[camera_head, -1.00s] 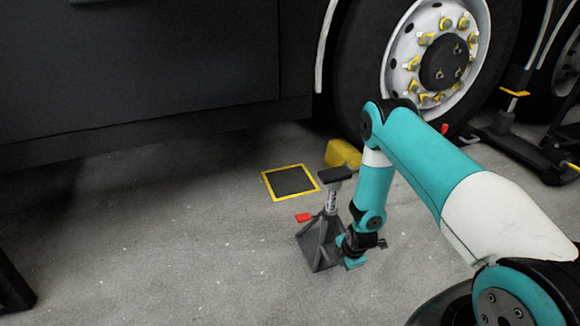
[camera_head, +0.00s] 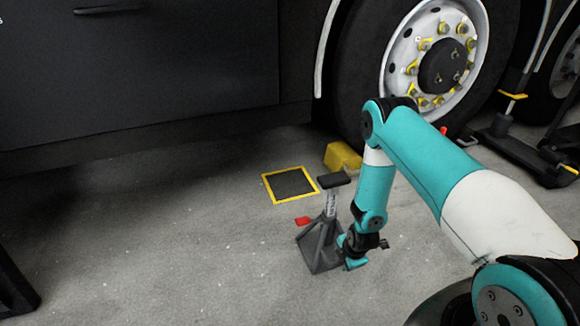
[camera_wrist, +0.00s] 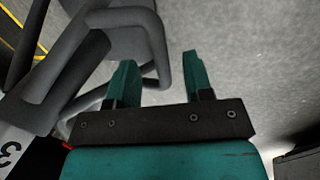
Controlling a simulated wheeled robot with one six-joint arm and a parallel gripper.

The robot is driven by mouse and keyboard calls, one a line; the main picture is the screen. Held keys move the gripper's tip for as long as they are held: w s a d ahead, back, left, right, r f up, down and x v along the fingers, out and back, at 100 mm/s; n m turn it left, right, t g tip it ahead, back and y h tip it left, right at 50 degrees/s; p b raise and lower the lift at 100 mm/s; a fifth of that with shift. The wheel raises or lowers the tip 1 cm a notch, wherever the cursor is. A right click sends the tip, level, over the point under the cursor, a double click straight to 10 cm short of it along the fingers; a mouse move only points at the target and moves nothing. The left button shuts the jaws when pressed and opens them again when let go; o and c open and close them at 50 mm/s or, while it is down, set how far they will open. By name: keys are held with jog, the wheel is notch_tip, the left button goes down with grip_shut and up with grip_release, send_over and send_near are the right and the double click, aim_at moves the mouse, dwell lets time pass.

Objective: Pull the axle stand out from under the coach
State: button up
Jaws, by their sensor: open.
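The grey axle stand (camera_head: 318,246) stands upright on the floor, with a dark top pad, a pale marked post and a red lever (camera_head: 303,221) on its left side. It stands in the open, in front of the coach (camera_head: 150,75). My gripper (camera_head: 349,255) is low at the stand's right side. In the wrist view my gripper (camera_wrist: 162,78) is open with two teal fingers apart. The stand's grey legs (camera_wrist: 115,22) show at the left there; a bent leg part lies close to the left finger. Nothing is clearly held between the fingers.
A yellow-bordered dark square (camera_head: 290,184) lies on the floor behind the stand. A yellow chock (camera_head: 343,156) sits by the coach wheel (camera_head: 436,55). A dark jack (camera_head: 510,130) stands at the right. The floor left of the stand is clear.

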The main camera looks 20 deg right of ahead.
jog(key=p+v, duration=0.3)
jog(key=v, duration=0.1)
jog(key=shift+s+r+p, duration=0.1)
jog(key=shift+r+p, duration=0.15)
jog(key=shift+p, duration=0.15)
jog(key=p+v, duration=0.8)
jog(key=v, duration=0.9)
jog(key=w+a+r+m+y, duration=0.1)
jog(key=a+r+m, duration=0.1)
jog(key=a+r, duration=0.5)
jog(key=w+a+r+m+g+y, duration=0.1)
jog(key=a+r+m, duration=0.2)
jog(key=r, duration=0.7)
jog(key=w+a+r+m+y, duration=0.1)
jog(key=a+r+m+y, duration=0.1)
jog(key=a+r, duration=0.5)
jog(key=s+a+r+m+g, duration=0.1)
jog(key=s+a+r+m, duration=0.1)
jog(key=s+r, duration=0.7)
jog(key=s+a+r+m+g, duration=0.2)
jog(key=s+r, duration=0.6)
notch_tip(320, 180, up, 37)
jog(key=p, duration=3.6)
jog(key=shift+s+a+p, duration=0.15)
jog(key=shift+p, duration=0.25)
